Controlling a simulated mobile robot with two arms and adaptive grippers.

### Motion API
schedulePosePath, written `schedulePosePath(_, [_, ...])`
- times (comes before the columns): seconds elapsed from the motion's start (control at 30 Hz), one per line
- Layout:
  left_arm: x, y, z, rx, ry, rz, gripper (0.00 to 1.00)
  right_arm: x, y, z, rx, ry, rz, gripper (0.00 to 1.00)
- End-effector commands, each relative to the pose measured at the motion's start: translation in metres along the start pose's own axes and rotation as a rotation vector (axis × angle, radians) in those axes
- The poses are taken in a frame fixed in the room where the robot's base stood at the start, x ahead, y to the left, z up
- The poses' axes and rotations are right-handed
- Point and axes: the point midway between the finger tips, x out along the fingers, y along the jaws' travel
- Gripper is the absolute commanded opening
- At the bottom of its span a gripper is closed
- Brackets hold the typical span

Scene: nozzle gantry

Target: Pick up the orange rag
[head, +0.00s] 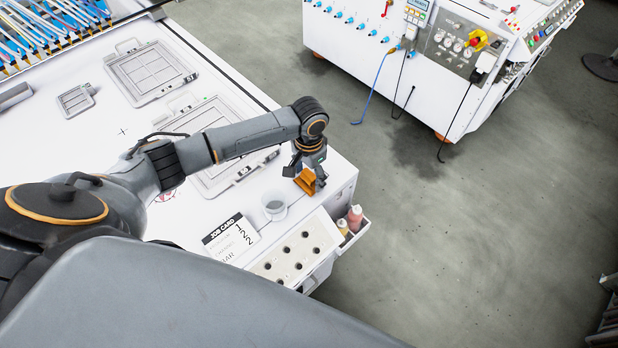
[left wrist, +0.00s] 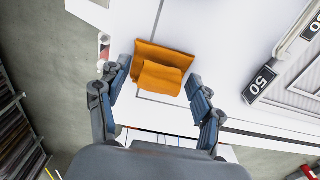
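The orange rag (head: 305,181) is a folded piece near the right corner of the white table, directly below my left gripper (head: 308,172). In the left wrist view the rag (left wrist: 162,70) has a raised fold in its middle and lies between the two fingertips of my left gripper (left wrist: 158,70). The fingers are spread apart, one on each side of the raised fold, and do not look closed on it. Whether a fingertip touches the cloth is unclear. My right gripper is not in view.
A small cup (head: 274,206), a job card (head: 231,238) and a block with several holes (head: 297,253) are near the rag. A side holder with bottles (head: 352,222) hangs at the table edge. Framed panels (head: 149,72) lie further back. A white machine (head: 440,60) stands across the floor.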

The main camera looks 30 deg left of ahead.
Motion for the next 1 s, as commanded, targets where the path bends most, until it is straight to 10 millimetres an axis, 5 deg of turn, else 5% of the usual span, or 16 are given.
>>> schedulePosePath(0.03, [0.0, 0.0, 0.0, 0.0, 0.0, 0.0, 0.56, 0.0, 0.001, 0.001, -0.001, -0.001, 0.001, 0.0])
schedulePosePath(0.27, [-0.001, 0.0, 0.0, 0.0, 0.0, 0.0, 0.09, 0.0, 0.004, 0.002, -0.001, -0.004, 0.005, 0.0])
schedulePosePath(0.67, [-0.005, 0.0, -0.001, 0.0, 0.001, 0.0, 0.08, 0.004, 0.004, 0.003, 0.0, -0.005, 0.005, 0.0])
schedulePosePath(0.87, [-0.029, -0.001, -0.002, 0.0, 0.007, 0.0, 0.08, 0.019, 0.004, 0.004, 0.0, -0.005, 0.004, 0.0])
schedulePosePath(1.0, [-0.055, -0.002, 0.021, 0.001, 0.003, -0.002, 0.08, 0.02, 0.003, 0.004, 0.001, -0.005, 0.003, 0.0])
